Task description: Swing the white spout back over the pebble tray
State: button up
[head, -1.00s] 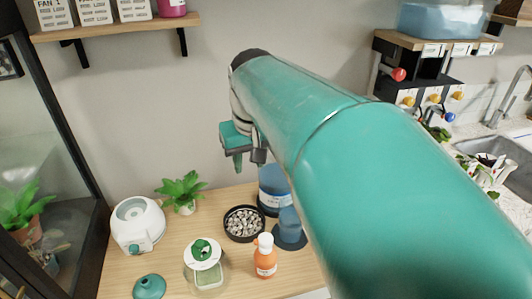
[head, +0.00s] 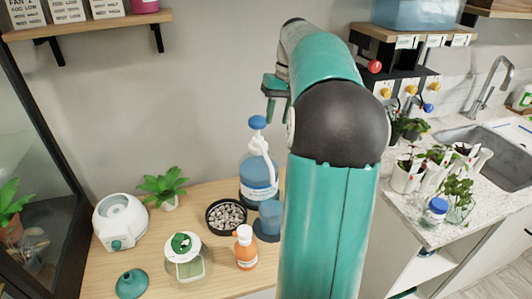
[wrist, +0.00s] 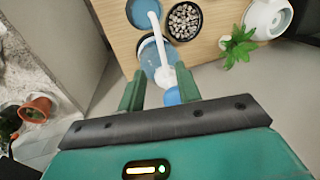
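The white spout (head: 263,153) sits on the neck of a clear blue jug (head: 256,181) with a blue cap (head: 257,122). In the wrist view the spout (wrist: 154,30) reaches from the jug to above the blue cup (wrist: 132,14), not over the pebbles. The pebble tray (head: 225,234), round and black-rimmed, stands left of the cup in the head view. My gripper (head: 278,107) is above the jug, partly hidden by my arm. In the wrist view my gripper (wrist: 158,73) is open; the jug's top and cap show between its fingers, with no clear contact.
An orange bottle (head: 245,251), a green-lidded jar (head: 185,262), a teal funnel-like piece (head: 131,284), a white appliance (head: 120,225) and a small plant (head: 164,185) share the wooden table. A shelf (head: 408,33) with coloured knobs is right of my arm.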

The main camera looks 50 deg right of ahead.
aim_at(268, 158)
jog(key=f, duration=0.4)
jog(key=a+f, duration=0.1)
jog(key=f, duration=0.3)
jog(key=w+a+f, duration=0.1)
jog(key=f, duration=0.3)
jog(key=shift+w+a+f, duration=0.1)
jog(key=shift+f, duration=0.2)
jog(key=shift+c, duration=0.4)
grip_shut()
